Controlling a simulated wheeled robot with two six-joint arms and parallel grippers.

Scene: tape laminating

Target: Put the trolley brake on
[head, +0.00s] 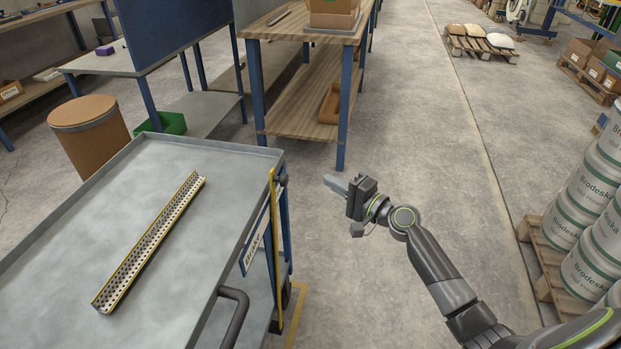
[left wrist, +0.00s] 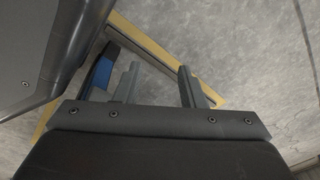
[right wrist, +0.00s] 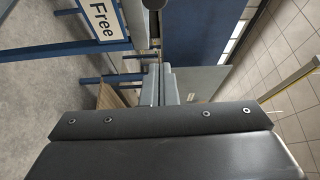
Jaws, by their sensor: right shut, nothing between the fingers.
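The trolley (head: 50,262) has a grey tray top and stands at the left in the head view. At its right corner are a yellow upright strip (head: 275,245) and a dark knob (head: 283,180). A partly legible label (head: 254,243) is on its side. In the right wrist view, a label reading "Free" (right wrist: 101,20) is at top left, beside a dark round knob (right wrist: 154,4). My right gripper (head: 328,182) is shut and empty, right of the trolley corner and apart from it. My left gripper (left wrist: 158,68) is open and empty over the floor, outside the head view.
A perforated yellow-edged angle (head: 150,240) lies on the trolley top. A wooden-topped bench (head: 300,100) with blue legs stands behind. A brown drum (head: 90,135) is at left. Stacked white buckets (head: 590,215) stand at right. The floor (head: 425,130) between is clear.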

